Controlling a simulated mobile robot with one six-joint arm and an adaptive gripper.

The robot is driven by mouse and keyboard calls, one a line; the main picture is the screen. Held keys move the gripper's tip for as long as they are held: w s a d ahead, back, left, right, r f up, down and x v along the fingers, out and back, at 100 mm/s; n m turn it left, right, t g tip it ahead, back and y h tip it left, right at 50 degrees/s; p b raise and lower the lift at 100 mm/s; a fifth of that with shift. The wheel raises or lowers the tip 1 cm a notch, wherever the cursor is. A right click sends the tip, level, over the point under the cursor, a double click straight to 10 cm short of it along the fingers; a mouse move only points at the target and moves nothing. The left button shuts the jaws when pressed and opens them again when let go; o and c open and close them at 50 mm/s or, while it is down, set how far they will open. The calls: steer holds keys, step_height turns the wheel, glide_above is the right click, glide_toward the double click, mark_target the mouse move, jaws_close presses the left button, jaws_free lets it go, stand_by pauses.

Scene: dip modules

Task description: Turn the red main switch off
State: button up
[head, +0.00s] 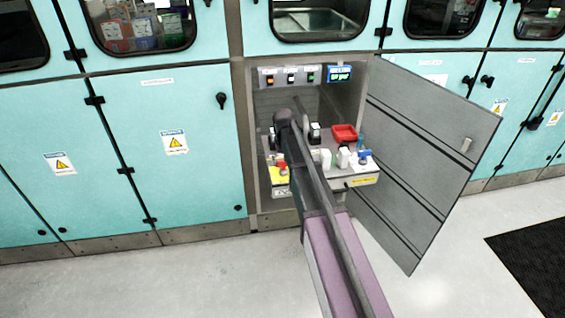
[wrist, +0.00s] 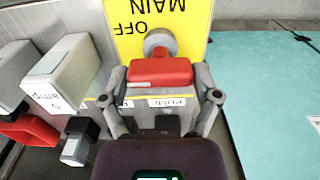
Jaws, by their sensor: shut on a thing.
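The red main switch (wrist: 160,72) is in the upper middle of the wrist view, with a round grey base (wrist: 159,42) behind it. It sits on a yellow plate (wrist: 187,20) lettered MAIN and OFF, upside down in this view. The handle lies level across the picture. My gripper (wrist: 161,82) has one finger at each end of the handle and is shut on it. In the head view the red switch (head: 282,163) is small, at the left of the open cabinet's shelf; my arm hides most of my gripper there.
In the wrist view a white block (wrist: 62,75), a dark-and-grey part (wrist: 77,143) and a red part (wrist: 28,132) stand close to the left of the gripper. The head view shows a red tray (head: 344,133) on the shelf and the cabinet door (head: 430,150) swung open right.

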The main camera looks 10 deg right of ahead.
stand_by(0.4)
steer(key=o, duration=1)
steer(key=shift+c, duration=0.2)
steer(key=s, duration=2.9)
step_height(320, 180, up, 15)
steer(key=p, duration=1.5)
steer(key=shift+a+r, duration=0.15)
steer(key=shift+w, duration=0.1)
